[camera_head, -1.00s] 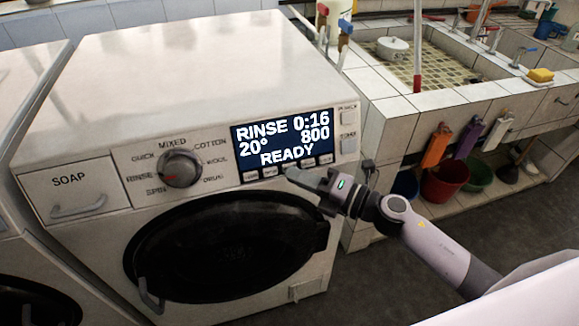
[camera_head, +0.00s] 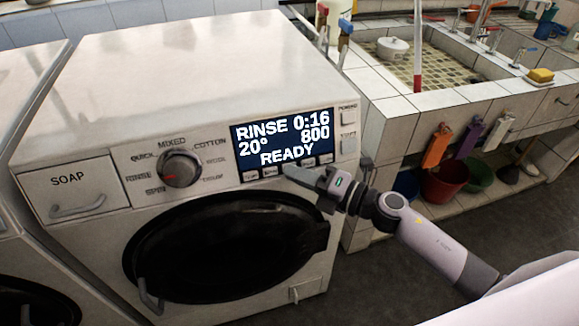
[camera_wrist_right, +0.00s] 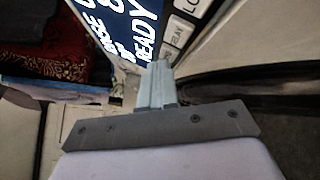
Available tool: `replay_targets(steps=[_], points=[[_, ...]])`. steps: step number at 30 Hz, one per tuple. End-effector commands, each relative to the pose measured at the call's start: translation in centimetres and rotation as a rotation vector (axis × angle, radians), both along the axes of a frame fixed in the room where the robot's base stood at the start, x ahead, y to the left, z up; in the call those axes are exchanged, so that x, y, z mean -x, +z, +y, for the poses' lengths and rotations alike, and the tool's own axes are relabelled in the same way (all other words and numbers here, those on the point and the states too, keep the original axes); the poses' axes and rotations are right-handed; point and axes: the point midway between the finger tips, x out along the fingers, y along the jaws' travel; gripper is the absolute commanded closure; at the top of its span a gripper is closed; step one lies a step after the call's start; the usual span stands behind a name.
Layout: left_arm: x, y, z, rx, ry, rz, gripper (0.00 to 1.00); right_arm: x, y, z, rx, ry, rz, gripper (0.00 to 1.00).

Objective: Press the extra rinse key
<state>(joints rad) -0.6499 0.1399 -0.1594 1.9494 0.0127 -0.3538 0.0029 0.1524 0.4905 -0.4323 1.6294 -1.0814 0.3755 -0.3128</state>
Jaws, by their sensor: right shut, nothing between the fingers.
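The washing machine's display (camera_head: 283,142) reads RINSE 0:16, 20°, 800, READY. A row of small keys (camera_head: 250,176) runs along its lower edge; their labels are too small to read in the head view, so I cannot tell which is the extra rinse key. My right gripper (camera_head: 289,170) is shut and empty, its tip at the middle of this row, hiding part of it. In the right wrist view, the shut fingers (camera_wrist_right: 158,72) point at the keys beside the display (camera_wrist_right: 140,30). One key (camera_wrist_right: 181,31) shows part of a word like DELAY. I cannot tell whether the tip touches a key. My left gripper is not in view.
A programme dial (camera_head: 180,168) and soap drawer (camera_head: 75,190) are left of the display. Two more keys (camera_head: 348,117) sit to its right. The round black door (camera_head: 230,245) is below. A tiled sink (camera_head: 470,100) stands at the right.

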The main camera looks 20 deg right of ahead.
Motion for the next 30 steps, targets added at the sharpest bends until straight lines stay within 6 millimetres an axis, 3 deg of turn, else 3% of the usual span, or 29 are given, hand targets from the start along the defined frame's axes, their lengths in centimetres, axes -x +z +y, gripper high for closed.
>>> replay_targets(steps=[30], points=[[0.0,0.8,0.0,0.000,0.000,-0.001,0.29,1.1,0.4,-0.1,0.000,0.000,0.001,1.00]])
